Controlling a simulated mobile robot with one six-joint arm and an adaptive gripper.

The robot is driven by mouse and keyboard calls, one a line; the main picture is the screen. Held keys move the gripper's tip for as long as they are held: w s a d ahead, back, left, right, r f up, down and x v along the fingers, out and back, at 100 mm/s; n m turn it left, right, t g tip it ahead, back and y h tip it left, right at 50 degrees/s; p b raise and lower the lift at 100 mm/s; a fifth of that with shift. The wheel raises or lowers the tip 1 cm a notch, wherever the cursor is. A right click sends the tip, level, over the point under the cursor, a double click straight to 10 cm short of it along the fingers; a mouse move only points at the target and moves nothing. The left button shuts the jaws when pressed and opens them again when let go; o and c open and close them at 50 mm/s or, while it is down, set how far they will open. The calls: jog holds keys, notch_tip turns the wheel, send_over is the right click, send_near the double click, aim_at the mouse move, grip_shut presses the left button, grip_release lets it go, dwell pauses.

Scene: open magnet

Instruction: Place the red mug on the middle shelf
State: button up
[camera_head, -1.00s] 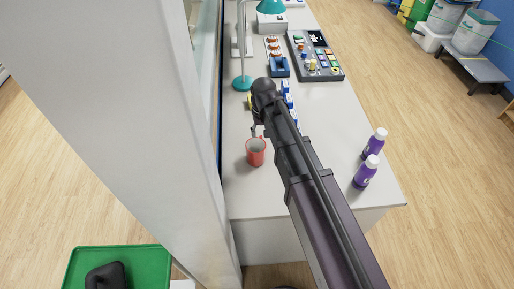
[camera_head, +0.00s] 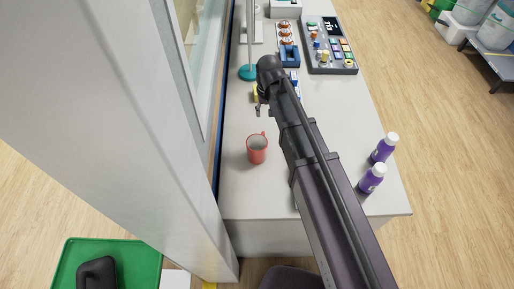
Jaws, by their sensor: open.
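The red mug (camera_head: 257,150) stands upright on the white table (camera_head: 243,192), near its front left part, with its handle toward the back. Its inside looks greyish. My gripper (camera_head: 258,111) is behind the mug in the picture, small and partly hidden by my arm. It is open and apart from the mug, with nothing seen in it. No middle shelf can be made out in this view.
Two purple bottles (camera_head: 373,178) with white caps stand at the table's right edge. A teal lamp base (camera_head: 249,72), a blue tray (camera_head: 289,55) and a dark board of small items (camera_head: 329,44) are farther back. A pale pillar (camera_head: 130,110) rises at left.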

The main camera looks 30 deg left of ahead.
aim_at(263, 136)
jog(key=shift+f, duration=0.15)
notch_tip(263, 136, down, 8)
jog(key=b, duration=0.8)
jog(key=shift+s+a+f+b, duration=0.1)
jog(key=shift+a+f+b, duration=0.1)
jog(key=shift+b, duration=0.15)
jog(key=shift+s+f+b, duration=0.2)
jog(key=shift+f+b, duration=2.4)
grip_shut()
